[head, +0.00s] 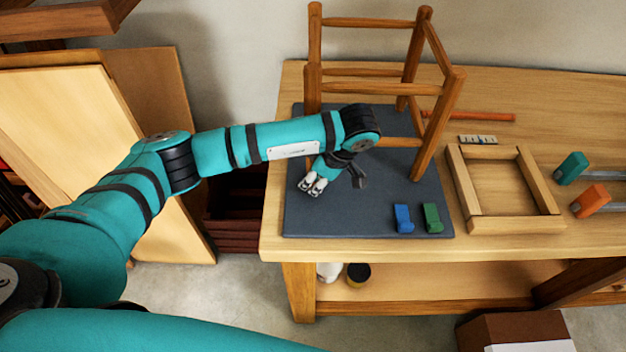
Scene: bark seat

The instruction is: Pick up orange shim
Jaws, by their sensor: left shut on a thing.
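My left gripper (313,186) is low over the left part of the dark grey mat (300,222), left of the stool frame's front leg. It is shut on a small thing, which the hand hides. No orange shim shows loose on the mat. A blue shim (403,218) and a green shim (432,218) stand side by side near the mat's front right corner, to the right of the gripper and apart from it. My right gripper is not in view.
The wooden stool frame (449,100) stands on the mat behind the hand. Right of it on the bench (560,95) are a square wooden frame (515,225), a green-ended clamp (570,168), an orange-ended clamp (591,200) and an orange-red rod (490,116). The mat's front middle is clear.

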